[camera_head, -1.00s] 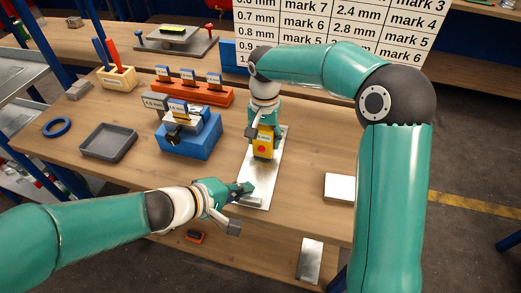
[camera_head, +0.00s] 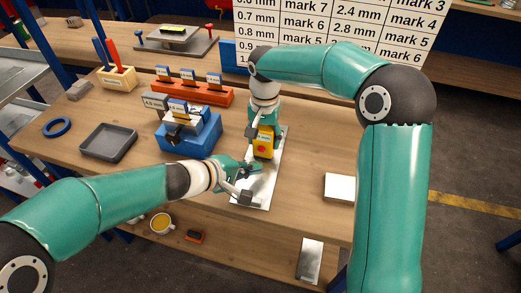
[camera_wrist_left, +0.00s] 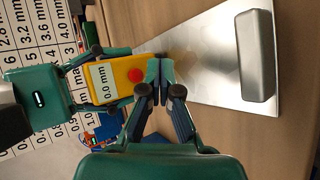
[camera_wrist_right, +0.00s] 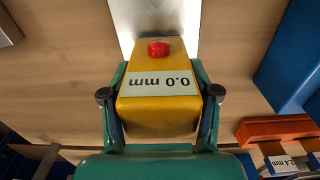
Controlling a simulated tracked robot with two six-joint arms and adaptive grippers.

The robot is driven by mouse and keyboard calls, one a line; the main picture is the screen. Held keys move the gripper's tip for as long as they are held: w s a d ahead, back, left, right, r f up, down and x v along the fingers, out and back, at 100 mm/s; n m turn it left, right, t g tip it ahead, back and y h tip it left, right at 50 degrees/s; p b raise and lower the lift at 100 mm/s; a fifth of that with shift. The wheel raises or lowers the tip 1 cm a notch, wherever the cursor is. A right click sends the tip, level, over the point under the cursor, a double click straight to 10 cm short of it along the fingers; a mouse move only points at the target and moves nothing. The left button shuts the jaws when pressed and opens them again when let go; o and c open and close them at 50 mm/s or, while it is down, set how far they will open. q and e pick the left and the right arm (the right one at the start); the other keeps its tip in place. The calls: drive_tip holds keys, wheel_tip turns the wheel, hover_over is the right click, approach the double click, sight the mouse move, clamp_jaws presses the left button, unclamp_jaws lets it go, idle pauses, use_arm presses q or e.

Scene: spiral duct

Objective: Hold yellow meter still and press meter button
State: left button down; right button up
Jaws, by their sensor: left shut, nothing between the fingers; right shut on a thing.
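The yellow meter (camera_head: 264,141) stands at the far end of a shiny metal plate (camera_head: 267,182) on the bench. My right gripper (camera_wrist_right: 160,95) is shut on the meter's sides, seen in the right wrist view. The meter's label reads 0.0 mm and its red button (camera_wrist_right: 158,48) shows there too. My left gripper (camera_head: 252,172) is shut and empty, in front of the meter over the plate. In the left wrist view its closed fingertips (camera_wrist_left: 158,65) are close to the red button (camera_wrist_left: 135,75), a little to its right. I cannot tell whether they touch the meter.
A grey bar (camera_wrist_left: 256,55) lies on the near end of the plate. A blue block fixture (camera_head: 190,138) and a grey tray (camera_head: 109,142) stand to the left. A white block (camera_head: 339,187) lies to the right.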

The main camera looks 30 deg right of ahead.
use_arm(q)
drive_tip(key=shift+w+d, duration=0.8)
drive_tip(key=shift+d, duration=0.1)
drive_tip(key=shift+w+d, duration=0.1)
drive_tip(key=shift+d, duration=0.05)
idle(0.8)
drive_tip(key=shift+w+d, duration=0.15)
drive_tip(key=shift+d, duration=0.05)
drive_tip(key=shift+w+d, duration=0.3)
use_arm(e)
drive_tip(key=shift+s+f, duration=0.1)
idle(1.0)
use_arm(q)
drive_tip(key=shift+s+a, duration=0.55)
drive_tip(key=shift+a, duration=0.1)
drive_tip(key=shift+s+a, duration=1.65)
drive_tip(key=shift+a, duration=0.25)
